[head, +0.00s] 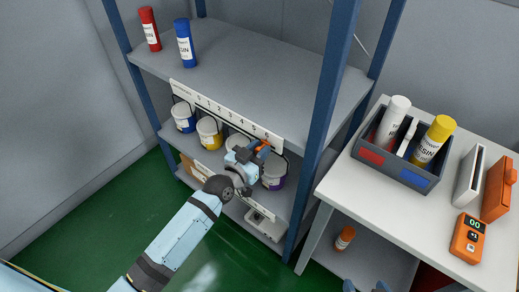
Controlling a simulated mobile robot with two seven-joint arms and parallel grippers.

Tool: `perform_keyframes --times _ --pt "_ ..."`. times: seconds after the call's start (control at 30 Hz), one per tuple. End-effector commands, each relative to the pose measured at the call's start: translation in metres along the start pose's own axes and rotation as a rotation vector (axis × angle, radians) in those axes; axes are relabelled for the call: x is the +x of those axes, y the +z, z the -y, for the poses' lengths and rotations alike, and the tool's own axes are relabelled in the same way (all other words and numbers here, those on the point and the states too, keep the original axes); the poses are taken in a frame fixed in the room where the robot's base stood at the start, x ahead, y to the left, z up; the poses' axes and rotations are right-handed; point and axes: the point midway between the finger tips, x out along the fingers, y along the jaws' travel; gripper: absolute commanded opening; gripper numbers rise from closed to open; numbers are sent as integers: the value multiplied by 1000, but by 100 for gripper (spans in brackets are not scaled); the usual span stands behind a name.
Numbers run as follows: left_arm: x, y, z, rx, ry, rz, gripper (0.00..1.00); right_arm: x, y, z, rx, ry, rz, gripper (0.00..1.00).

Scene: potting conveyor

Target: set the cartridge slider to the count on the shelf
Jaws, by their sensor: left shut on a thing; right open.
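The white number strip (225,113) runs along the front edge of the upper shelf, with numerals rising to 6 at its right end. An orange slider (264,146) sits below the strip near the 5 and 6; the exact mark is unclear. My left gripper (257,150) is shut on the slider, partly hiding it. On the upper shelf (260,75) stand a red cartridge (150,29) and a blue cartridge (185,43), both upright at the left. My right gripper (366,286) is open and only partly in view at the bottom edge.
Paint-like cans (209,133) stand on the shelf below. A blue post (325,120) rises right of the strip. The white table (400,215) holds a grey crate (388,172) of cartridges and an orange handheld device (467,238). An orange cartridge (345,238) is underneath.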

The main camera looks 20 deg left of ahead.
Motion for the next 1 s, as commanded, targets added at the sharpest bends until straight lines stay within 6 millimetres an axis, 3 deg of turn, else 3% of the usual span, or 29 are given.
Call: perform_keyframes --times 0.17,0.7,1.0 --pt "0 1 20 6 0 1 0 -1 7 0 -1 0 9 81" --pt "0 3 148 7 0 1 0 9 18 -4 -36 -1 -12 81" --pt "0 1 178 2 0 2 0 10 13 -2 -39 -4 -31 81"
